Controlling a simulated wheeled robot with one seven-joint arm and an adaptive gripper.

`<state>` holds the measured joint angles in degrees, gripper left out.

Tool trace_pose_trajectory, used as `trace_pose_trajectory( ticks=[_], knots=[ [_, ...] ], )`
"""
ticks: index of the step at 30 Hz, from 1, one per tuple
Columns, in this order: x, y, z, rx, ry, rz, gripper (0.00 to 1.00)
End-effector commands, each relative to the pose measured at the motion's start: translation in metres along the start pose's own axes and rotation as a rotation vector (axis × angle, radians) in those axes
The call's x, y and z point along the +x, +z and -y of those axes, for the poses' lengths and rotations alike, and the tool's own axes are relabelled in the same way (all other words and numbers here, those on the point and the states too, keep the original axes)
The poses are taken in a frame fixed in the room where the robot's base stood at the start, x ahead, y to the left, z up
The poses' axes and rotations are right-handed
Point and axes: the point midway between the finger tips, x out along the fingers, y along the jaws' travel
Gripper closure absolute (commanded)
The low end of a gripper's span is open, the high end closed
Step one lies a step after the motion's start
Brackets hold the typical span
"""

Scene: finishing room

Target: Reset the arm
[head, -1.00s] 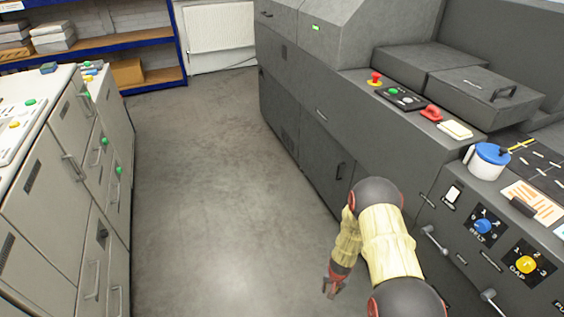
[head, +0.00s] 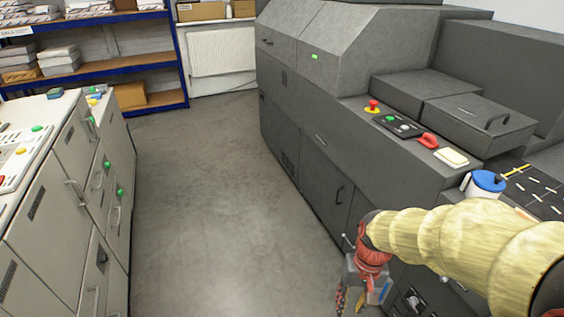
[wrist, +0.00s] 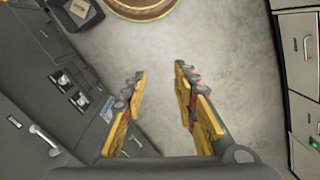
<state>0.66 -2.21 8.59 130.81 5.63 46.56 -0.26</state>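My gripper (head: 349,300) hangs low at the bottom of the head view, in front of the dark grey machine (head: 320,160). My yellow-sleeved arm reaches in from the lower right and hides part of the machine's front panel. In the wrist view my gripper (wrist: 158,85) shows two yellow-padded fingers spread apart. Only bare grey floor (wrist: 215,40) shows between them. Nothing is held.
A grey cabinet (head: 50,215) stands at left, and a blue-framed shelf (head: 110,50) and a white radiator (head: 219,60) are at the back. A blue-lidded white pot (head: 484,185) sits on the machine. The floor aisle (head: 215,220) is clear.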

Motion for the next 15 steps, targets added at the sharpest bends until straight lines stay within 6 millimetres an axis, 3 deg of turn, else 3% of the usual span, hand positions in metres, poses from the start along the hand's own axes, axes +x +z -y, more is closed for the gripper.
trace_pose_trajectory(
  ticks=[1, 6, 15],
  knots=[
    [-0.019, 0.012, -0.002, -0.011, 0.009, -0.022, 0.71],
    [-0.066, 0.046, -0.009, -0.046, 0.038, -0.096, 0.71],
    [-0.142, 0.083, -0.013, -0.082, 0.061, -0.336, 0.71]
  ],
)
